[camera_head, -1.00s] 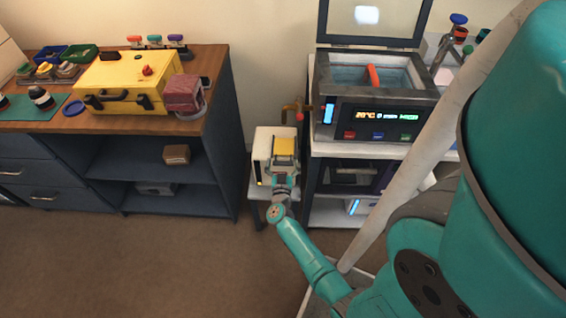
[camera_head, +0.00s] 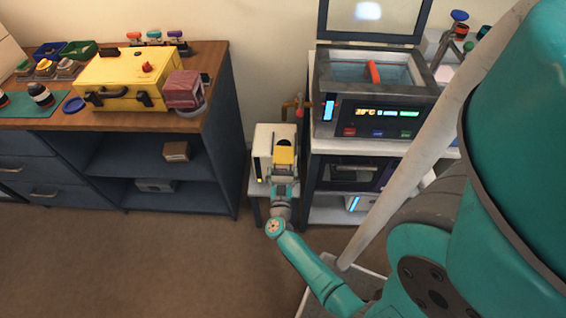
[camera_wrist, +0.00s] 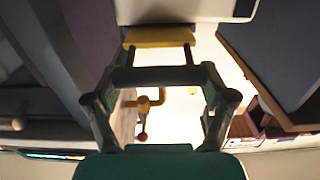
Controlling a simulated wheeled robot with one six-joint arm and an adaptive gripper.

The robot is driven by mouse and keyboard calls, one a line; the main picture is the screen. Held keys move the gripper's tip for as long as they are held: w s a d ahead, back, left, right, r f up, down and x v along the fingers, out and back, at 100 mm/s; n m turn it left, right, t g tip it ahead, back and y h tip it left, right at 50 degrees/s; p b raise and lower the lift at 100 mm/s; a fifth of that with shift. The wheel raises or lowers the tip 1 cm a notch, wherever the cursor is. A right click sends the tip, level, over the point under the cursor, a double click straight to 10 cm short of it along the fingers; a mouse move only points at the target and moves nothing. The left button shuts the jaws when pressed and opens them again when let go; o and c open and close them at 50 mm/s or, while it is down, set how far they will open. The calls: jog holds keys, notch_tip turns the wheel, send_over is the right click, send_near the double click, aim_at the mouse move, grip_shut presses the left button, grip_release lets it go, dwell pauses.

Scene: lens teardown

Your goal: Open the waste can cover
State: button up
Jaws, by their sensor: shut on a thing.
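A white box-shaped can (camera_head: 263,146) stands on a small low stand between the wooden bench and the instrument rack. A yellow flap-like piece (camera_head: 284,155) is at its front. My gripper (camera_head: 283,167) is at this yellow piece, with the arm reaching up from below. A pale body (camera_wrist: 185,10) shows just beyond. The can's inside is hidden, and I cannot tell how far the cover is open.
The instrument with a raised lid (camera_head: 375,105) stands close on the right. A brass pipe with a red knob (camera_head: 297,108) is behind the can. The bench (camera_head: 215,75) with a yellow case (camera_head: 125,80) is on the left. Open floor (camera_head: 150,255) lies in front.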

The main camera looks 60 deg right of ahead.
jog(key=shift+v, duration=0.85)
jog(key=o, duration=1.5)
jog(key=shift+o, duration=0.2)
jog(key=v, duration=1.2)
